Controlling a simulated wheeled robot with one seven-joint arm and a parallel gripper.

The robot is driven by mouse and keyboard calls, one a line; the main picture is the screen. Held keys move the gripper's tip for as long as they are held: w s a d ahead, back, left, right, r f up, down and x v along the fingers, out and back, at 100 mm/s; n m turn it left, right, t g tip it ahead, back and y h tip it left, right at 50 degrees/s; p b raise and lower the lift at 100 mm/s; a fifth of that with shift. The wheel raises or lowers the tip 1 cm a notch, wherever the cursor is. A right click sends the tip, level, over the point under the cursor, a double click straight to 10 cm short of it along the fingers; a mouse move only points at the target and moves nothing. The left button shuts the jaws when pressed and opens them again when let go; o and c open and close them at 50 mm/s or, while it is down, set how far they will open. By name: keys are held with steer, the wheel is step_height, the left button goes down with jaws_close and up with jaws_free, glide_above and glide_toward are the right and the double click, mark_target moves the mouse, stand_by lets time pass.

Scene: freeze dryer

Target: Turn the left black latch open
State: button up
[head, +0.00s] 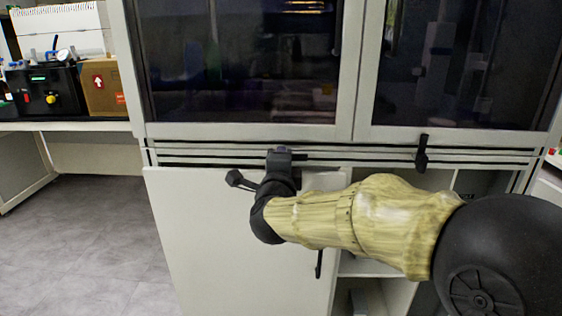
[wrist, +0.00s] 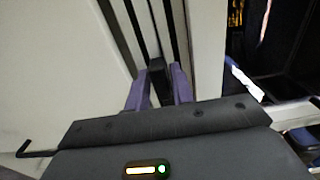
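The left black latch (wrist: 157,77) shows in the wrist view as a dark block between the two purple fingers of my gripper (wrist: 160,88). The fingers are close on both sides of it; whether they press on it is unclear. In the head view my gripper (head: 279,155) is at the slatted strip below the left glass door, and it hides most or all of the left latch. The right black latch (head: 422,153) stands upright on the same strip, apart from my gripper.
A white panel door (head: 220,240) is below the strip, with open shelves (head: 370,266) to its right. Glass doors (head: 240,60) are above. At left a bench (head: 90,126) carries a black device (head: 45,90) and a cardboard box (head: 103,88). The floor at left is clear.

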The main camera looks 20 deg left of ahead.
steer(key=shift+o, duration=0.9)
steer(key=shift+s+r, duration=0.1)
steer(key=shift+s, duration=0.05)
steer(key=p+v, duration=0.2)
steer(key=v, duration=1.5)
steer(key=shift+d, duration=0.15)
